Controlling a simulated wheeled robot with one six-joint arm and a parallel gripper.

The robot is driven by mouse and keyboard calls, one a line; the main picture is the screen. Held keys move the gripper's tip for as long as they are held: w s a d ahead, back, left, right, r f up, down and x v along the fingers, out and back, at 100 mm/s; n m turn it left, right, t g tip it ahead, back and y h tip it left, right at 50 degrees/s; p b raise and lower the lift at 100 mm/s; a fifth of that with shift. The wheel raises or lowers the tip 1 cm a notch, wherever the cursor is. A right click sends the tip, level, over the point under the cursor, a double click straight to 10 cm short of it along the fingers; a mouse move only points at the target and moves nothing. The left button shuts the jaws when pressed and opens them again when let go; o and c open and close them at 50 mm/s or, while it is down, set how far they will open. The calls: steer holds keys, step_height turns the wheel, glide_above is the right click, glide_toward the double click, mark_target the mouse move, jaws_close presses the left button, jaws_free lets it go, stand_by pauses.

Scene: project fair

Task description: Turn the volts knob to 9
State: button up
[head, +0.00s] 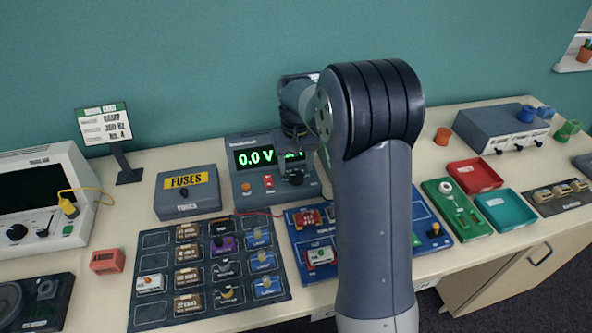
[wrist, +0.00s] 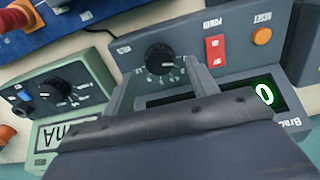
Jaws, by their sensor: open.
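The power supply (head: 240,187) stands against the wall, its green display (head: 255,156) reading 0.0 V. Its black volts knob (head: 295,177) is at the right of its front panel, partly hidden. In the wrist view the volts knob (wrist: 160,58) is round, with pale scale marks around it. My gripper (wrist: 160,68) is open, its fingers apart on either side of the view below the knob. I cannot tell whether they touch it. In the head view my arm covers most of the gripper.
A red power switch (wrist: 215,49) and an orange reset button (wrist: 262,36) sit beside the knob. A green mA meter with its own black knob (wrist: 54,90) stands close by. The fuses box (head: 188,192) is left of the supply; a blue circuit board (head: 298,217) lies in front.

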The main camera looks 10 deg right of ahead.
mark_target(296, 175)
steer(key=shift+f, duration=1.5)
steer(key=c, duration=1)
